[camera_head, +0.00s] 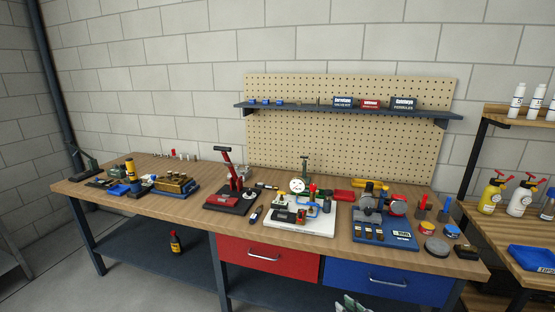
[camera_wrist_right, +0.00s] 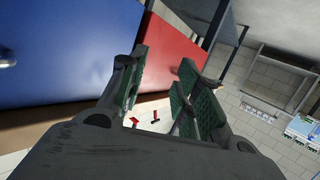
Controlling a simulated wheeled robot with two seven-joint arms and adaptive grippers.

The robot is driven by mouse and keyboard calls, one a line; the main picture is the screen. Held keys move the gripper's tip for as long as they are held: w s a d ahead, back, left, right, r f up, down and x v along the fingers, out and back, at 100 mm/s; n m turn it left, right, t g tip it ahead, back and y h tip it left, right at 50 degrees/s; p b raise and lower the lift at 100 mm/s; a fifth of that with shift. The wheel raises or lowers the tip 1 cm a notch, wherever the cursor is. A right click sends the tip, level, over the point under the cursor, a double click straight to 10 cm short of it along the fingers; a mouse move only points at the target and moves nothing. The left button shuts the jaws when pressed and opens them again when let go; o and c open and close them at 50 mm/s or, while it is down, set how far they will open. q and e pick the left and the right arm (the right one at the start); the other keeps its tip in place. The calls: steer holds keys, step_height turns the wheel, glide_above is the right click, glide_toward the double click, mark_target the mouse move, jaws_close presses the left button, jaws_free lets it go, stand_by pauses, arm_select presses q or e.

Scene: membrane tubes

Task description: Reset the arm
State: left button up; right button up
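My right gripper (camera_head: 352,304) shows only at the bottom edge of the head view, low in front of the blue drawer; most of it is cut off. In the right wrist view my right gripper (camera_wrist_right: 163,85) has its green-padded fingers spread apart, with nothing between them. It is clear of the drawer fronts and holds nothing. My left gripper is not seen in either view.
A wooden workbench (camera_head: 200,218) carries several tools and fixtures. Below its top are a red drawer (camera_head: 270,265) and a blue drawer (camera_head: 400,292). A pegboard (camera_head: 350,150) with a shelf stands behind. A side rack (camera_head: 480,220) with bottles is at right.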

steer(key=s+d+f+m+g+h+b, duration=0.15)
steer(key=s+d+f+h, duration=0.25)
steer(key=s+f, duration=0.85)
steer(key=s+d+f+m+g+h+b, duration=0.1)
steer(key=s+d+f+m+g+h, duration=0.25)
steer(key=s+f, duration=0.95)
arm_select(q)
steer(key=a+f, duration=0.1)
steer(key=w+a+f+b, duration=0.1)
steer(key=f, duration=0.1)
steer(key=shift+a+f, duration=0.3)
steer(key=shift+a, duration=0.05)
arm_select(e)
steer(key=s+f+g, duration=0.2)
steer(key=s+f, duration=0.3)
steer(key=s, duration=0.5)
steer(key=s+f+g+h, duration=0.1)
steer(key=s+f, duration=0.4)
steer(key=s, duration=0.5)
steer(key=s+a+f+g, duration=0.1)
steer(key=s+f+g, duration=0.2)
steer(key=s+f, duration=0.3)
steer(key=s, duration=0.4)
steer(key=shift+f, duration=0.1)
